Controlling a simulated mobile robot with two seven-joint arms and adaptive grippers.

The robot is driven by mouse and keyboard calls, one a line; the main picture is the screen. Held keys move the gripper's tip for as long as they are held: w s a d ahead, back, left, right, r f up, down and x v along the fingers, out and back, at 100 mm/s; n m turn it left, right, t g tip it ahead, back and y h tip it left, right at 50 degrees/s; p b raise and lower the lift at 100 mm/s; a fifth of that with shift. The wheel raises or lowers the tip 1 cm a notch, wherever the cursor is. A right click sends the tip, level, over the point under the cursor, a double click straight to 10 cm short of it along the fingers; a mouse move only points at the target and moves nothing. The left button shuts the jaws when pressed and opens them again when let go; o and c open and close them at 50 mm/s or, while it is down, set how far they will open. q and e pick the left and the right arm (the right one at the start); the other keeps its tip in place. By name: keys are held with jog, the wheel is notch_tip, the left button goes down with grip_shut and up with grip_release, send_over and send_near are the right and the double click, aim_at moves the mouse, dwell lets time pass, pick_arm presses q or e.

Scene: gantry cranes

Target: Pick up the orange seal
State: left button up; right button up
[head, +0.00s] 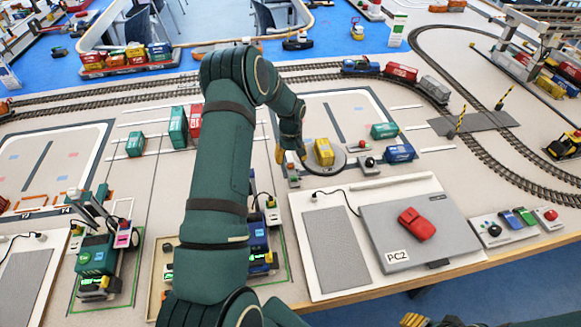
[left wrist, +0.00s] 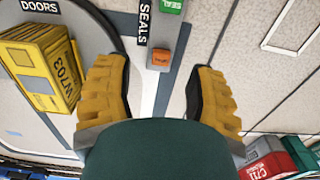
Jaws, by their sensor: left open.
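The orange seal (left wrist: 159,60) is a small orange block with dark lettering in the left wrist view. It lies on a dark grey strip by the black SEALS label (left wrist: 144,22). My left gripper (left wrist: 159,75) is open, with its yellow ribbed fingers on either side of the seal's position in the picture and apart from it. In the head view, my left gripper (head: 289,158) hangs down left of the yellow container (head: 324,152), and I cannot make out the seal there. A yellow ribbed part of my right gripper (head: 415,320) shows at the bottom edge; its opening is not visible.
A green SEAL block (left wrist: 171,5) lies beyond the orange one. The yellow container (left wrist: 42,68) stands close to the left finger in the wrist view. Red and green containers (left wrist: 266,160) are at lower right. A grey PC2 panel (head: 400,250) lies at the table's front.

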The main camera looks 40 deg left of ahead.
aim_at(291, 165)
pick_arm(q)
notch_tip(291, 165, down, 4)
jog(key=shift+a+r, duration=0.1)
jog(key=shift+c, duration=0.4)
jog(key=c, duration=0.8)
jog(key=shift+o, duration=0.2)
